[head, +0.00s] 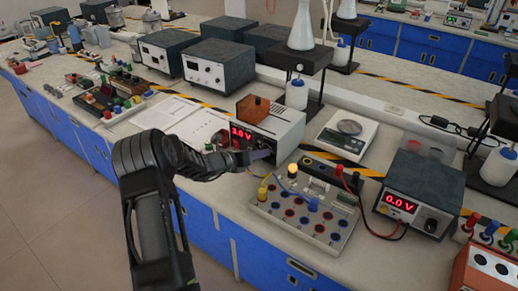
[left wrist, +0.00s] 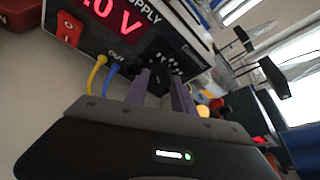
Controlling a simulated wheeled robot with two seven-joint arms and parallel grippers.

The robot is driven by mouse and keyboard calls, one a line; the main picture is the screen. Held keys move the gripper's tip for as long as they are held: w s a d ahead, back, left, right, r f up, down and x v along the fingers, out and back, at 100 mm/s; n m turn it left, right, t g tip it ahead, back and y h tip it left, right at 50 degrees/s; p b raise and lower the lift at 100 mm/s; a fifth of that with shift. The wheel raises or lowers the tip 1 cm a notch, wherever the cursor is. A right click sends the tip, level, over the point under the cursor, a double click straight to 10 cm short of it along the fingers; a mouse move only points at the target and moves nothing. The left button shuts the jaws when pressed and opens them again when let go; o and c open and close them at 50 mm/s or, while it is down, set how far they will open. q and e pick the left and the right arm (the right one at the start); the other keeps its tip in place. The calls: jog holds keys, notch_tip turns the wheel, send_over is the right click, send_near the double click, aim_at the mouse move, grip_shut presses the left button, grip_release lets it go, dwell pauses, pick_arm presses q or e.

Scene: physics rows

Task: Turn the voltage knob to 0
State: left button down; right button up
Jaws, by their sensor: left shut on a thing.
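The white power supply (head: 283,123) stands on the bench with a red display (head: 241,132) reading 3.0 V. Its front also fills the top of the left wrist view (left wrist: 82,42), where the display (left wrist: 108,14) is cut off at the top and shows ".0 V". My left gripper (head: 264,154) is at the lower right of this front. In the left wrist view its two purple-grey fingers (left wrist: 160,90) are closed around the dark voltage knob (left wrist: 158,79), which is partly hidden between them. In the head view my gripper hides the knob. My right gripper is not in view.
A yellow and a blue cable (left wrist: 110,78) plug in beside the knob. A terminal board (head: 300,215) with wires sits right of the gripper. A second supply (head: 425,190) reading 0.0 V is at the right. A scale (head: 346,137) stands behind. Papers (head: 165,112) lie left.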

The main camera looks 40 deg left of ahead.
pick_arm(q)
jog(key=shift+a+f+n+h, duration=0.15)
jog(key=shift+n+h, duration=0.35)
jog(key=shift+n, duration=0.5)
jog(key=shift+n+t+h, duration=0.4)
jog(key=shift+n+h, duration=0.1)
jog(key=shift+n, duration=0.4)
jog(key=c, duration=1.1)
grip_release()
jog(key=shift+o, duration=0.2)
jog(key=b+v, duration=0.1)
jog(key=v, duration=0.6)
jog(key=shift+s+a, duration=0.15)
jog(key=shift+s, duration=0.25)
